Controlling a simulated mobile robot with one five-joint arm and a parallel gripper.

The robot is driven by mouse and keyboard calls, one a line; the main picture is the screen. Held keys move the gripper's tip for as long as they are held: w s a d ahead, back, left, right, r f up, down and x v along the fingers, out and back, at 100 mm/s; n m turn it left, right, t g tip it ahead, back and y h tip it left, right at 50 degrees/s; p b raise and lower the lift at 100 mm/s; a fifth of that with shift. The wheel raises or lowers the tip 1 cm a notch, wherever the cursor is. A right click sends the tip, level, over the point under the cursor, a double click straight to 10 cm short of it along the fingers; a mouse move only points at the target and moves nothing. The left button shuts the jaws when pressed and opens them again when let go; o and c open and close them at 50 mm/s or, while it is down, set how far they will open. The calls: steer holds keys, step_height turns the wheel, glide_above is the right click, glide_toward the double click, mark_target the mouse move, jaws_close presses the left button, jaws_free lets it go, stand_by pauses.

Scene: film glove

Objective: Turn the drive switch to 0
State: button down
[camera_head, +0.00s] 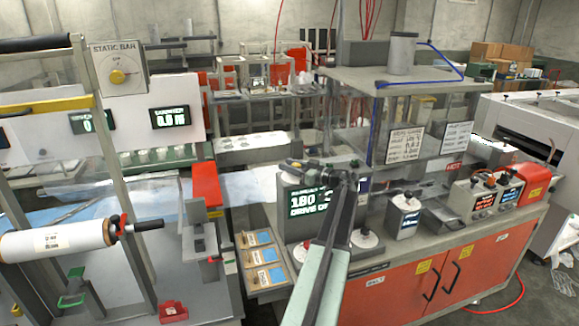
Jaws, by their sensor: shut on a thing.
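The drive control box (291,222) stands on the near end of the orange-fronted cabinet, with a lit display showing 180 and a line starting "DRIVE O"; my arm hides the end of that line. My gripper (322,177) is at the top of this box, above the display. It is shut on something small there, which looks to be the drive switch. The jaws and wrist cover the switch, so its pointer and the 0 mark cannot be read.
Right of the box stand a white-topped unit (405,203) and a twin-display controller (484,198) beside a HOT label. A clear guard panel (352,120) rises behind. My arm crosses the cabinet front.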

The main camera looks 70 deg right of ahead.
steer(key=c, duration=1)
jaws_free()
steer(key=s, duration=0.2)
steer(key=s+a, duration=0.1)
steer(key=s, duration=0.4)
steer(key=shift+s+a, duration=0.25)
steer(key=shift+s, duration=0.05)
